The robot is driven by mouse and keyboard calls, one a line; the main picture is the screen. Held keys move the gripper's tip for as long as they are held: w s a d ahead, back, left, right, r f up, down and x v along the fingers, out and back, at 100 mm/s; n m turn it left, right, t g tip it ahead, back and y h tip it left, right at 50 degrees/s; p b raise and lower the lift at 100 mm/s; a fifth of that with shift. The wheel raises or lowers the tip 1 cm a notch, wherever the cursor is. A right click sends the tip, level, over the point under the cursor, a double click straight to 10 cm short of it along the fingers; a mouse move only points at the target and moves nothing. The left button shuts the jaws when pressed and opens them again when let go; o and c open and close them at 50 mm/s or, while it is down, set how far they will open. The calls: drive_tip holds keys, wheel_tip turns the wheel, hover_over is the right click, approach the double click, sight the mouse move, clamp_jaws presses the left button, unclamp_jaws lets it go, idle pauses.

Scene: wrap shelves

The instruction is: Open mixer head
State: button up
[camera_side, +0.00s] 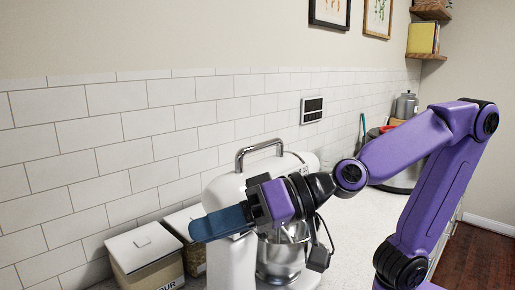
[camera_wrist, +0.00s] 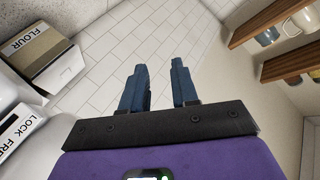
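The white stand mixer (camera_side: 222,188) stands on the counter in the side view. Its head looks level above the steel bowl (camera_side: 278,262), with a silver handle (camera_side: 262,146) arched on top. My gripper (camera_side: 198,228) is in front of the mixer in that view, its blue fingers pointing left and hiding part of the mixer. In the wrist view the two fingers of my gripper (camera_wrist: 160,78) are apart with nothing between them. A white mixer part (camera_wrist: 22,132) with "LOCK" lettering shows at the lower left there, beside the fingers and not touching them.
A flour box (camera_side: 148,258) stands left of the mixer; the flour box (camera_wrist: 38,45) is also at upper left in the wrist view. A tiled wall (camera_side: 120,150) runs behind. Wooden shelves (camera_wrist: 275,22) with cups are at upper right. The counter right of the mixer has some free room.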

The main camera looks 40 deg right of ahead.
sight(263, 147)
drive_tip(key=w+d+r+m+t+h, duration=0.4)
drive_tip(key=w+r+m+t+h, duration=0.15)
drive_tip(key=r+m+t, duration=0.5)
drive_tip(key=s+d+f+m+g+h, duration=0.4)
drive_tip(key=s+d+m+h, duration=0.4)
drive_tip(key=d+m+h, duration=0.5)
drive_tip(key=shift+m, duration=0.45)
drive_tip(key=x, duration=0.5)
drive_tip(key=a+x, duration=0.1)
drive_tip(key=x, duration=1.1)
drive_tip(key=shift+w+a+r, duration=0.15)
drive_tip(key=shift+w, duration=0.25)
clamp_jaws()
